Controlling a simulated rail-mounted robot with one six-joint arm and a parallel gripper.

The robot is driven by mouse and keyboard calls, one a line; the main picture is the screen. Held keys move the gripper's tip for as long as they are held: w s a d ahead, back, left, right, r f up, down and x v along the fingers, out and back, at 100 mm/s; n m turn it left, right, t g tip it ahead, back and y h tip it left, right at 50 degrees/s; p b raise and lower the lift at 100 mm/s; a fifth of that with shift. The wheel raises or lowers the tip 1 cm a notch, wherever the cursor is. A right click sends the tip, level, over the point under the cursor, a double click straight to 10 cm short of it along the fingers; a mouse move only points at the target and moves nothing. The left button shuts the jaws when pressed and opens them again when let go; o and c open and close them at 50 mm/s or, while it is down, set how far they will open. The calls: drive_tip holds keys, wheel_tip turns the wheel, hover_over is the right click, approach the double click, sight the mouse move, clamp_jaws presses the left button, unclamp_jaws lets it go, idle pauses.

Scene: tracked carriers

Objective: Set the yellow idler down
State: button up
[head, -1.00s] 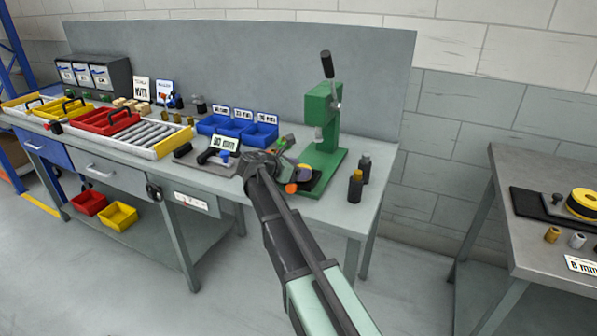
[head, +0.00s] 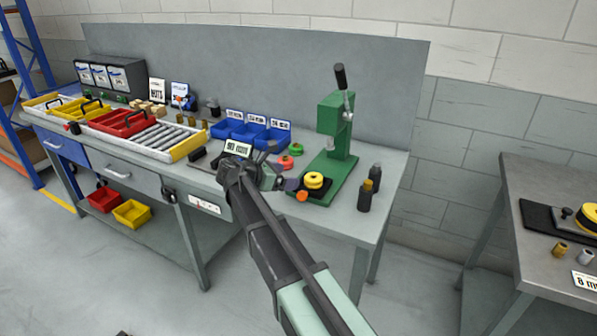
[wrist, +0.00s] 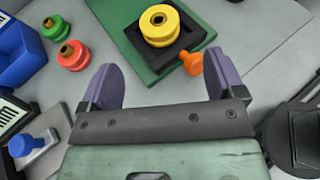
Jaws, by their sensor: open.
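The yellow idler (head: 314,181) sits upright on a black block at the foot of the green press (head: 336,150). In the wrist view the idler (wrist: 159,24) rests on the black holder (wrist: 166,50) with its bore facing up. My gripper (wrist: 162,85) is open and empty, its purple fingers spread apart short of the holder, with the idler ahead of them and not touching. In the head view my gripper (head: 284,184) is left of the idler, partly hidden by my arm.
An orange knob (wrist: 193,62) sticks out of the holder near the right finger. A red idler (wrist: 73,55) and a green idler (wrist: 54,28) stand left. Blue bins (head: 263,135) are behind. Dark bottles (head: 366,195) stand right of the press.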

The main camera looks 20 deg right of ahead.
drive_tip(key=s+a+f+m+y, duration=0.3)
drive_tip(key=s+m, duration=0.3)
drive_tip(key=s, duration=0.3)
drive_tip(key=s+a+f+m+g+y, duration=0.1)
drive_tip(key=s+a+f+m+y, duration=0.2)
drive_tip(key=s+m, duration=0.4)
drive_tip(key=s+a+f+m+y, duration=0.4)
drive_tip(key=s+m+y, duration=0.2)
drive_tip(key=s, duration=0.4)
drive_tip(key=shift+s+f+m+g+y, duration=0.2)
drive_tip(key=shift+s+m+g+y, duration=0.15)
drive_tip(key=shift+y, duration=0.25)
drive_tip(key=shift+o, duration=0.4)
drive_tip(key=shift+w+a, duration=0.1)
drive_tip(key=shift+w, duration=0.1)
